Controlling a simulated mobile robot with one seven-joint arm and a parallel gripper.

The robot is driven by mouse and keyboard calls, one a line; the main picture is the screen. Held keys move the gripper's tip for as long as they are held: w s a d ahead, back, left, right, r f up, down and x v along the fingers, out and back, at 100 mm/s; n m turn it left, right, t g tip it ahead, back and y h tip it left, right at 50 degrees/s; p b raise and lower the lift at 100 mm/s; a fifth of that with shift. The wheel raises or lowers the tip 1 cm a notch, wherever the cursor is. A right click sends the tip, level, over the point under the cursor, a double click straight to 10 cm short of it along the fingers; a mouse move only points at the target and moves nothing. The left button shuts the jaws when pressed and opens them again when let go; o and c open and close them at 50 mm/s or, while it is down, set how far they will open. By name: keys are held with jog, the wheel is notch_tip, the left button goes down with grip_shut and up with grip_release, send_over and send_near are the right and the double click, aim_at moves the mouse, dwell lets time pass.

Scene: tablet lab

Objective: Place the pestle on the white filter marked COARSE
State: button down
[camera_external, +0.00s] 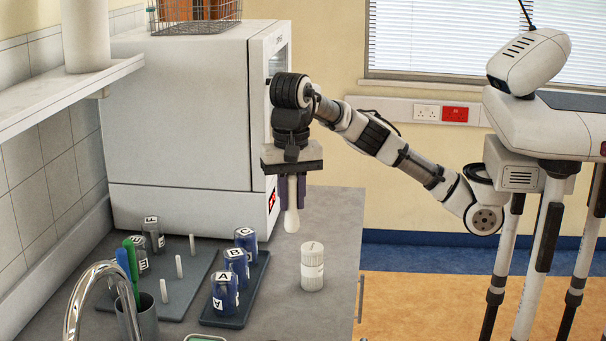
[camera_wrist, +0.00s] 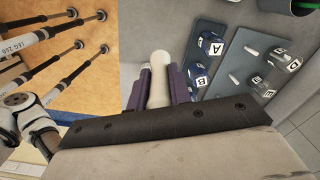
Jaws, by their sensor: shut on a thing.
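My gripper (camera_external: 290,190) is shut on the white pestle (camera_external: 291,219), holding it upright, rounded end down, above the grey bench. The pestle also shows between the purple fingers in the wrist view (camera_wrist: 159,72). A white ridged cylinder (camera_external: 312,268) stands on the bench, below and slightly right of the pestle in the external view, apart from it. It could be the white filter, but no COARSE marking can be read.
A dark tray (camera_external: 240,317) holds blue containers (camera_external: 236,268) marked A, B and C. A grey tray (camera_external: 190,297) carries white pegs and grey lettered containers (camera_external: 154,235). A pen cup (camera_external: 142,320) and tap (camera_external: 80,295) are front left. A white cabinet (camera_external: 180,140) stands behind.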

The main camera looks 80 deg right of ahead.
jog(key=s+d+r+m+p, duration=0.1)
jog(key=d+r+p, duration=0.25)
jog(key=d, duration=0.35)
jog(key=s+d+r+p, duration=0.1)
jog(key=d+r+p, duration=0.1)
jog(key=d+r, duration=0.4)
jog(key=shift+m, duration=0.3)
jog(key=shift+s+d+f+b, duration=0.1)
jog(key=shift+d+f+b, duration=0.3)
jog(key=shift+f, duration=3.05)
jog(key=shift+s+d+f+b, duration=0.1)
jog(key=shift+f+b, duration=0.6)
jog(key=shift+f, duration=2.8)
jog(key=shift+d+f+b, duration=0.2)
jog(key=shift+f+b, duration=0.35)
jog(key=shift+f, duration=2.9)
jog(key=c, duration=1.3)
grip_release()
notch_tip(320, 180, up, 12)
jog(key=shift+r+b, duration=0.15)
jog(key=shift+b, duration=0.35)
